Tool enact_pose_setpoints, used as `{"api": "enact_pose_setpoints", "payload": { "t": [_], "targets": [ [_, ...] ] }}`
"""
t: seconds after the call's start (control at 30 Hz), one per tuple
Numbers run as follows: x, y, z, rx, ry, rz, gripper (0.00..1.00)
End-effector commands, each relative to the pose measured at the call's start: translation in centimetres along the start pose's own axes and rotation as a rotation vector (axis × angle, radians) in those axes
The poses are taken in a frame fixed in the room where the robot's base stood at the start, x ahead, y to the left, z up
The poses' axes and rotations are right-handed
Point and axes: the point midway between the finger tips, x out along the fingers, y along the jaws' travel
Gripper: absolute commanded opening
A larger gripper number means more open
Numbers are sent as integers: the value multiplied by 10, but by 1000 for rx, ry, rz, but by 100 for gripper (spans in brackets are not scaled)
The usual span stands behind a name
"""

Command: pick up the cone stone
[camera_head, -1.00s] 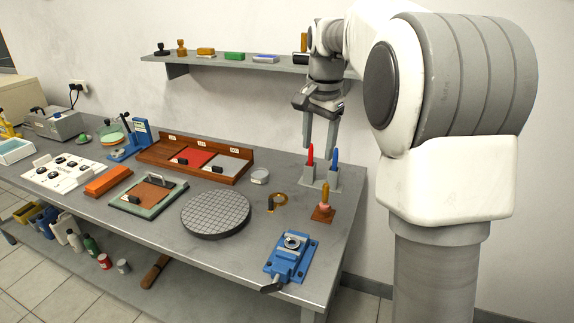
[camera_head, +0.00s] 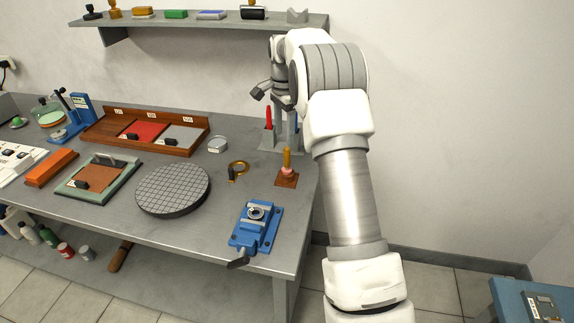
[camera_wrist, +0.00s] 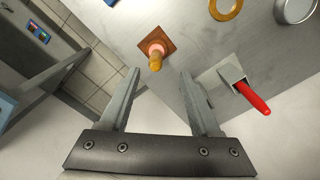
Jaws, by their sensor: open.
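A piece with a yellow-orange upper part and a pink lower part, which looks like the cone stone (camera_head: 287,160), stands upright on a small brown square base (camera_head: 287,180) near the bench's right end. In the wrist view the cone stone (camera_wrist: 155,60) and the base (camera_wrist: 166,38) show just beyond the gap between my fingertips. My gripper (camera_wrist: 160,75) is open and empty, apart from the stone. In the head view my arm partly hides it, behind the stone.
A grey holder (camera_wrist: 222,74) with a red-handled tool (camera_wrist: 253,97) stands close to my right finger in the wrist view. A brass ring (camera_head: 238,169), a blue vise (camera_head: 257,228) and a round gridded plate (camera_head: 173,190) are nearby. A shelf (camera_head: 200,23) hangs above.

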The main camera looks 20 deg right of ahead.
Motion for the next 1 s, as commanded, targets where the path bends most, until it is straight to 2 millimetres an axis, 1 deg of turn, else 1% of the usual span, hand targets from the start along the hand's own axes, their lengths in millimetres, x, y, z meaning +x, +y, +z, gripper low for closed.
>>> {"api": "enact_pose_setpoints", "payload": {
  "t": [0.03, 0.2, 0.47, 0.7, 0.8, 1.0],
  "targets": [
    [13, 1, 0, 0, -2, 2, 64],
    [42, 1, 0, 0, -1, 2, 64],
    [60, 2, -1, 0, 0, 0, 64],
    [96, 8, -4, -1, -1, 1, 64],
    [104, 7, -3, -1, -1, -1, 64],
    [107, 7, -3, -1, 0, -2, 64]
  ]
}}
